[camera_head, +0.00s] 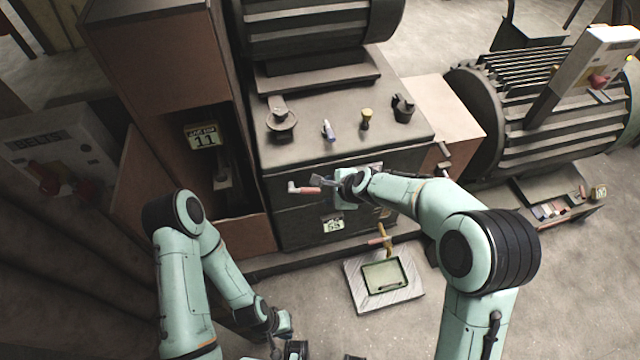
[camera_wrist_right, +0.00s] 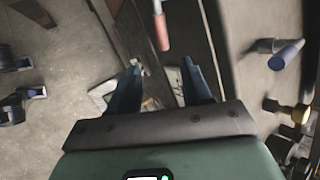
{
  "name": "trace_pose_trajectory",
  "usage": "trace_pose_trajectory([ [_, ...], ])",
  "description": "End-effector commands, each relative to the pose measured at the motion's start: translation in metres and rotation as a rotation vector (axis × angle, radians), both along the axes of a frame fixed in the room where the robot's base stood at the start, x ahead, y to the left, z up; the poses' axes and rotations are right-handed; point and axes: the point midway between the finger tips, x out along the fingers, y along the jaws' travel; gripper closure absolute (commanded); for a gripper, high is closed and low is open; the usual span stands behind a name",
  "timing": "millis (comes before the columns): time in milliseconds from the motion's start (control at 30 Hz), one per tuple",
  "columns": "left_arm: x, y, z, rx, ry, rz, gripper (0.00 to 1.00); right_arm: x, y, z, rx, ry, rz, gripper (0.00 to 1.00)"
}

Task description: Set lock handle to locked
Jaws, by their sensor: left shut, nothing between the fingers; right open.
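A lever handle with a grey metal end and a red-orange grip (camera_head: 309,190) sticks out at the front of the dark cabinet (camera_head: 290,220). I take it to be the lock handle; it lies roughly level in the head view. In the right wrist view the red grip (camera_wrist_right: 162,32) lies ahead of the fingertips, not between them. My right gripper (camera_head: 326,182) is open and empty, close to the grip's right end; contact cannot be told. My left gripper (camera_head: 288,326) is low, near the floor, shut and far from the handle.
The cabinet top holds several small items, including a purple-grey one (camera_head: 328,130) and a yellow knob (camera_head: 366,118). A brown cabinet (camera_head: 150,60) stands left, a ribbed motor (camera_head: 480,120) right.

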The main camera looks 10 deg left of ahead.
Motion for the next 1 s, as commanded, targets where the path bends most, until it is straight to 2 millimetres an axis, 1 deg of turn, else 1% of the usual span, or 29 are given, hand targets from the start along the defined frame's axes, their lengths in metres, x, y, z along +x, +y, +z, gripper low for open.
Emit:
trace_pose_trajectory([
  [67, 0.000, 0.000, 0.000, 0.000, 0.001, 0.000, 1.00, 0.002, 0.005, 0.004, 0.013, 0.001, -0.008, 0.52],
  [167, -0.001, 0.000, -0.001, 0.000, 0.001, 0.000, 1.00, 0.006, 0.008, -0.003, 0.014, 0.004, -0.011, 0.52],
  [267, -0.002, 0.000, -0.002, -0.001, 0.002, -0.001, 1.00, 0.011, 0.015, -0.017, 0.012, 0.005, -0.010, 0.52],
  [500, 0.000, 0.000, 0.001, 0.000, 0.000, -0.001, 1.00, 0.033, 0.038, -0.058, 0.011, 0.004, -0.008, 0.52],
  [700, 0.004, 0.000, 0.006, -0.001, -0.005, 0.000, 1.00, 0.048, 0.053, -0.085, 0.012, 0.001, -0.009, 0.52],
  [800, 0.005, 0.000, 0.008, 0.000, -0.006, 0.000, 1.00, 0.053, 0.058, -0.094, 0.012, 0.001, -0.009, 0.52],
  [1000, 0.006, 0.000, 0.009, 0.000, -0.007, -0.001, 1.00, 0.057, 0.061, -0.101, 0.012, 0.001, -0.009, 0.52],
])
